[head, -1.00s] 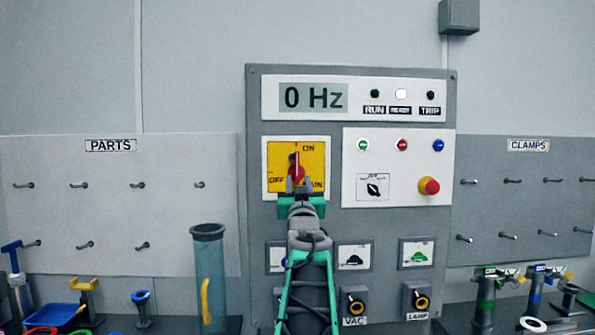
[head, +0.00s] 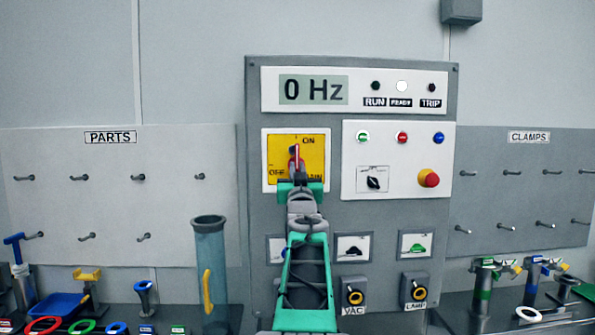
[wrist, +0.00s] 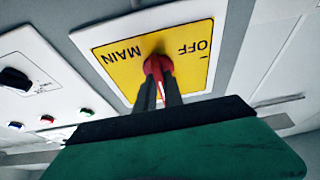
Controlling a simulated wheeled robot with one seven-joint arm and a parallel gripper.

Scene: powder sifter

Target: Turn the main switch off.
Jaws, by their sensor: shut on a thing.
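The main switch is a red rotary handle (head: 295,158) on a yellow plate (head: 315,152) marked ON, OFF and MAIN, at the left of the grey panel. Its handle stands upright, with its top end toward ON. My gripper (head: 299,178) is in front of the plate and covers the handle's lower part. In the wrist view my gripper (wrist: 160,95) has its two dark fingers shut on the red handle (wrist: 160,72), one on each side. OFF and MAIN show upside down there.
The display (head: 313,90) reads 0 Hz, and the white READY lamp (head: 401,87) is bright. A red emergency button (head: 428,178) and a black selector (head: 373,183) are to the right. A clear tube (head: 210,275) stands at lower left.

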